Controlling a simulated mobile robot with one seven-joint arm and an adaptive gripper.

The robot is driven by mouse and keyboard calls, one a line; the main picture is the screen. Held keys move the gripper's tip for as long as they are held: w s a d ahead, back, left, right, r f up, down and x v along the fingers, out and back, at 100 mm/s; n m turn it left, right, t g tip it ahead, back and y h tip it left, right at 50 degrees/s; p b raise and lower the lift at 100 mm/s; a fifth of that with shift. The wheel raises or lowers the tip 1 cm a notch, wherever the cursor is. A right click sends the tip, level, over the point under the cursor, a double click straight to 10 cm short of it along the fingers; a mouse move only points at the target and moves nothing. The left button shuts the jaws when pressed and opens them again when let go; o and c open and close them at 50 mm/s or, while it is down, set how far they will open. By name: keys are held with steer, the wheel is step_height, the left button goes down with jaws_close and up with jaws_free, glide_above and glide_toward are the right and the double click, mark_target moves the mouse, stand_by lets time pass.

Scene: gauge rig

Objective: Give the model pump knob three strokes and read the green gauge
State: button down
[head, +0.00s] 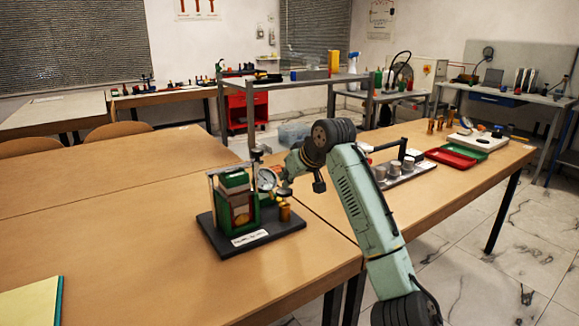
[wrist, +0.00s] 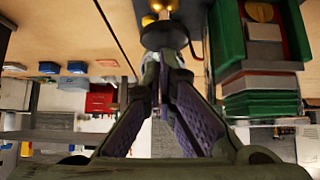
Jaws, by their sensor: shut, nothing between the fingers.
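The model pump rig stands on a black base plate (head: 275,228) on the table, with a green block-like frame (head: 236,203). A white-faced round gauge (head: 267,179) faces the head camera beside the frame; its needle is too small to read. A brass cylinder (head: 286,211) stands at the plate's right. My gripper (head: 284,188) is just right of the gauge, above the cylinder, partly hidden by my wrist. In the wrist view my gripper (wrist: 166,62) is shut and empty, its tips at a dark round knob-like part (wrist: 164,36); contact is unclear. The green frame (wrist: 229,35) is to their right.
A rack with grey cylinders (head: 395,170), red and green trays (head: 450,157) and a white board (head: 477,141) sit farther right on the table. A yellow pad (head: 30,302) lies at the lower left. The left tabletop is mostly clear.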

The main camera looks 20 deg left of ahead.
mark_target(286, 190)
steer(key=shift+f, duration=0.2)
steer(key=shift+f, duration=1.45)
steer(key=shift+r+p, duration=0.4)
steer(key=shift+r, duration=0.1)
step_height(286, 190, up, 4)
steer(key=p, duration=0.4)
steer(key=shift+a+r, duration=0.1)
steer(key=b+v, duration=0.2)
steer(key=v, duration=0.7)
steer(key=shift+s+d+b, duration=0.2)
steer(key=shift+d+b, duration=0.2)
